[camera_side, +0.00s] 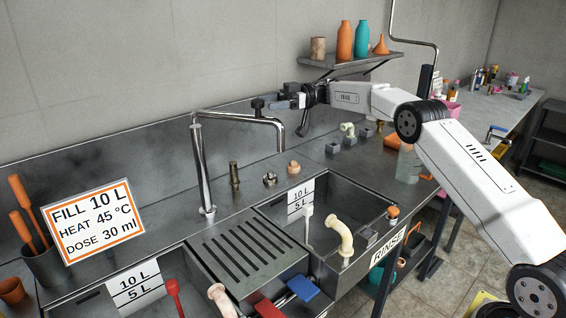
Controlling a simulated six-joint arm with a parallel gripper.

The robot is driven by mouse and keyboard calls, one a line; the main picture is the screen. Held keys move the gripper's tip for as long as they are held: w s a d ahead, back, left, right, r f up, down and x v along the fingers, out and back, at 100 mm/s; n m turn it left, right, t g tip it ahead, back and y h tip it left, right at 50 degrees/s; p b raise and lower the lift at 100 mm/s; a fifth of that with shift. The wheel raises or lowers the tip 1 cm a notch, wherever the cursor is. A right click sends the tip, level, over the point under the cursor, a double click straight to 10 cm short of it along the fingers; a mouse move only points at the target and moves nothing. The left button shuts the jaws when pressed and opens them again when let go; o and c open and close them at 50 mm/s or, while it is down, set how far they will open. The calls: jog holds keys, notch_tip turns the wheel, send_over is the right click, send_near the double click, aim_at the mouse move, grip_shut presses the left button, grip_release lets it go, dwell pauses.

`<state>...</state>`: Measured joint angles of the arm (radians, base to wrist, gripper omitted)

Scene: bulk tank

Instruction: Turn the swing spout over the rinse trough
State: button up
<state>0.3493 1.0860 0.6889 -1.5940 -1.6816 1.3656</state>
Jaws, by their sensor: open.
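The swing spout is a steel pipe (236,117) on an upright post (203,170) behind the drain board. Its arm reaches right and its end bends down, in the picture above the back deck, behind and left of the rinse trough's opening. The rinse trough (268,212) is the right-hand basin, marked RINSE on its front. A small dark knob (257,106) appears to stand on the spout arm. My gripper (280,102) comes in from the right, open, with its fingertips close to this knob. I cannot tell whether they touch it or lie around it.
A left basin (97,303) holds a red-handled tool. A ribbed drain board (240,252) lies between the basins. A wall shelf (350,66) with bottles hangs behind my gripper. Small fittings (270,180) stand on the back deck.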

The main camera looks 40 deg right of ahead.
jog(key=shift+v, duration=1.2)
jog(key=shift+s, duration=0.1)
grip_shut()
jog(key=s+a+n+t+h, duration=0.1)
jog(key=s+n+t, duration=0.4)
jog(key=s+n, duration=0.4)
jog(key=n, duration=0.4)
jog(key=shift+r+h, duration=0.3)
jog(key=shift+h, duration=0.1)
jog(key=shift+s, duration=0.1)
